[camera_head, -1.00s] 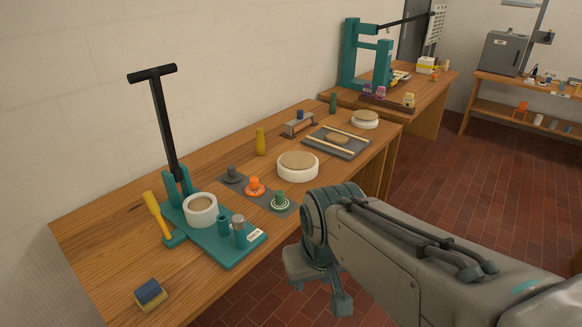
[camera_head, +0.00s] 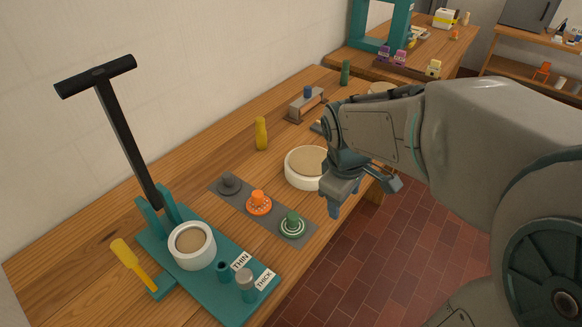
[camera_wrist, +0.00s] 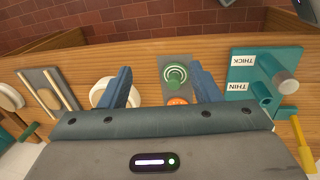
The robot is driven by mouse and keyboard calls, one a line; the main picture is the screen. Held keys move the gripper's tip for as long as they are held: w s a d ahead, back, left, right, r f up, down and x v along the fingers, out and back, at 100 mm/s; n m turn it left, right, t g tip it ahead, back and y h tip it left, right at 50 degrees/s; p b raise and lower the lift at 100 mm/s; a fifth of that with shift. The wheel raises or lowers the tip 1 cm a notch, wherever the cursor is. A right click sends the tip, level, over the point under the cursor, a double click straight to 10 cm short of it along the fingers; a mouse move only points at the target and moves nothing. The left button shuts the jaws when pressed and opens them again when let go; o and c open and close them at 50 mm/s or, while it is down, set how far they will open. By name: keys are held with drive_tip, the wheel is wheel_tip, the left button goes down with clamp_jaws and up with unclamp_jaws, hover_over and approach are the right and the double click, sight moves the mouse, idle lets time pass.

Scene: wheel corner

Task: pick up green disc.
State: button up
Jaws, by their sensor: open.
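The green disc (camera_head: 292,226) has white rings and an upright knob. It sits at the near end of a dark grey strip (camera_head: 272,218), beside an orange disc (camera_head: 259,203) and a grey disc (camera_head: 229,184). In the wrist view the green disc (camera_wrist: 176,76) shows beyond and between my fingers, nearer the right one. My gripper (camera_head: 362,200) is open and empty, above the table's front edge and to the right of the green disc. The fingers (camera_wrist: 160,88) are apart from the disc.
A teal press (camera_head: 205,275) with a black lever and THIN and THICK labels stands left of the strip. A round white-rimmed pad (camera_head: 300,168) is just behind my gripper. A yellow bottle (camera_head: 261,134) stands farther back. Bare wood lies behind the strip.

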drive_tip(key=w+a+f+n+g+p, duration=0.1)
drive_tip(key=w+a+f+n, duration=0.2)
drive_tip(key=w+a+n, duration=0.35)
drive_tip(key=n+y+p, duration=0.1)
drive_tip(key=n, duration=0.8)
hover_over(293, 215)
wheel_tip(293, 215, down, 4)
drive_tip(key=r, duration=0.1)
drive_tip(key=shift+g, duration=0.3)
drive_tip(key=f, duration=0.9)
drive_tip(key=shift+w+a, duration=0.2)
drive_tip(key=shift+w, duration=0.15)
drive_tip(key=shift+s+d+f+p, duration=0.1)
drive_tip(key=shift+s+f+p, duration=0.1)
drive_tip(key=shift+f, duration=1.15)
drive_tip(key=shift+s+d+f+p, duration=0.1)
drive_tip(key=shift+s+f+p, duration=0.05)
drive_tip(key=shift+f, duration=1.2)
drive_tip(key=c, duration=1.1)
drive_tip(key=shift+c, duration=0.2)
drive_tip(key=shift+r, duration=0.1)
